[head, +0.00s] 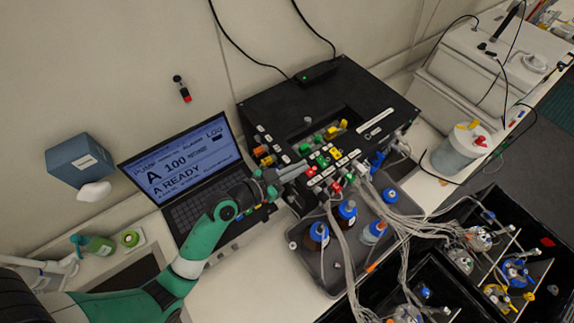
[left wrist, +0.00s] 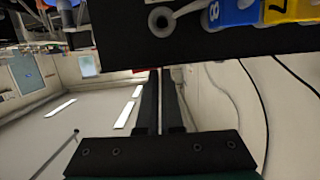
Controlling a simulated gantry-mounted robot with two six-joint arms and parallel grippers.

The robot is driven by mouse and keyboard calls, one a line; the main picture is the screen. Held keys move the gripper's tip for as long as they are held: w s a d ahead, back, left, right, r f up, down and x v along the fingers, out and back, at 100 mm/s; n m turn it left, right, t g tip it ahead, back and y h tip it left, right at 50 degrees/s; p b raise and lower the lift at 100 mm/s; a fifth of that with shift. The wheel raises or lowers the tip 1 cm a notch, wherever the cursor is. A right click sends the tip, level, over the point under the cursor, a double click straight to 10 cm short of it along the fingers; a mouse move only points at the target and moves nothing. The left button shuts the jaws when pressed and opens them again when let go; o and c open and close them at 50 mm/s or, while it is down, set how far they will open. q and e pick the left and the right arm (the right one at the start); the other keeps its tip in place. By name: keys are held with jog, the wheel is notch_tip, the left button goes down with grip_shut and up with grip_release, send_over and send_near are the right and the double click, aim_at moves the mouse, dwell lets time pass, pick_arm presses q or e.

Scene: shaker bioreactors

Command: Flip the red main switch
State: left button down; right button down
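The black control box (head: 270,108) stands behind and right of the laptop, with coloured buttons and connectors along its front. My left gripper (head: 303,170) reaches from the left to the box's front left edge. Its two fingers lie close together, with only a thin gap in the left wrist view (left wrist: 162,78), and hold nothing visible. A small red patch (left wrist: 140,71), perhaps the red main switch, shows at the box's lower edge beside the fingertips. Whether they touch it cannot be told. In the head view, the switch cannot be singled out among several red parts. My right gripper is out of view.
An open laptop (head: 180,160) stands left of the box, close to my left arm. Blue-capped bottles (head: 347,212) stand in a grey tray (head: 322,272) in front of the box. Many tubes and cables (head: 400,240) run right to black bins. A white-lidded container (head: 456,150) stands farther right.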

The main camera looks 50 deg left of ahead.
pick_arm(q)
jog(key=shift+d, duration=0.15)
jog(key=shift+r+p, duration=0.35)
jog(key=r, duration=0.1)
jog(key=r+p, duration=0.1)
jog(key=a+r+p, duration=0.1)
jog(key=shift+s+r, duration=0.3)
jog(key=shift+s, duration=0.1)
jog(key=v, duration=0.9)
